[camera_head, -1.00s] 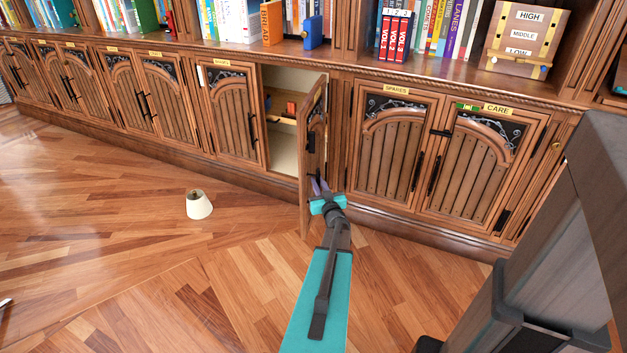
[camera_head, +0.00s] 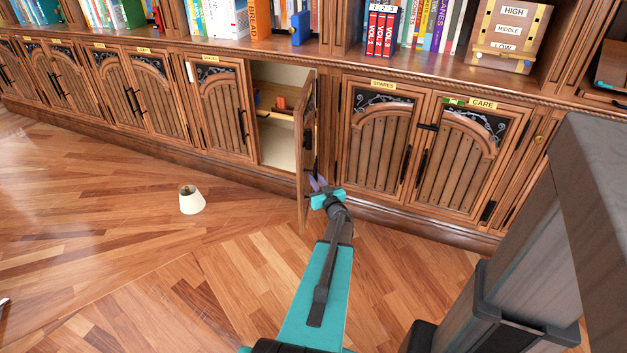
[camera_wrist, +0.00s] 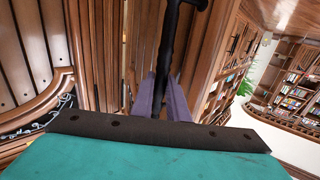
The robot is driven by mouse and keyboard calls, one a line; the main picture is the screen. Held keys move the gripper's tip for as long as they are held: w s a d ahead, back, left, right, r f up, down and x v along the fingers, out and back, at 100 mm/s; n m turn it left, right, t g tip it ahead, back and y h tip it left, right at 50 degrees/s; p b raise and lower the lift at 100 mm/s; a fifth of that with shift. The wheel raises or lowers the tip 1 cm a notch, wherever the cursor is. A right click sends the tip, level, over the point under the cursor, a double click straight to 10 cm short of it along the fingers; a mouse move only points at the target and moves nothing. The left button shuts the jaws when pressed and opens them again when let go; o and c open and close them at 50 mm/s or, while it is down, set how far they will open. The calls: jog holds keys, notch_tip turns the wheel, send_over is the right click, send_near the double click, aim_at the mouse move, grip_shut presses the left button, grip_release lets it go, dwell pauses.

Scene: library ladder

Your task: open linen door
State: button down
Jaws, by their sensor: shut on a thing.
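A wooden cabinet door (camera_head: 306,150) stands swung out from the shelf wall, seen almost edge-on, with the pale inside of its compartment (camera_head: 281,151) showing to its left. Its own label cannot be read. My gripper (camera_head: 317,183) is at the door's lower part, on its right side. In the wrist view the purple fingers (camera_wrist: 161,98) are closed around a black bar handle (camera_wrist: 167,45). The handle's lower end is hidden between the fingers.
Closed doors labelled SPARES (camera_head: 377,140) and CARE (camera_head: 470,155) are to the right, with a black latch (camera_head: 428,127) between them. A white lampshade-like object (camera_head: 191,200) lies on the floor at left. The floor before the open door is mostly clear.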

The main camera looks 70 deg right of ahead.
jog(key=c, duration=1.7)
grip_release()
jog(key=shift+d+r, duration=0.1)
jog(key=shift+p+v, duration=0.45)
jog(key=shift+v, duration=6.45)
jog(key=shift+w, duration=0.15)
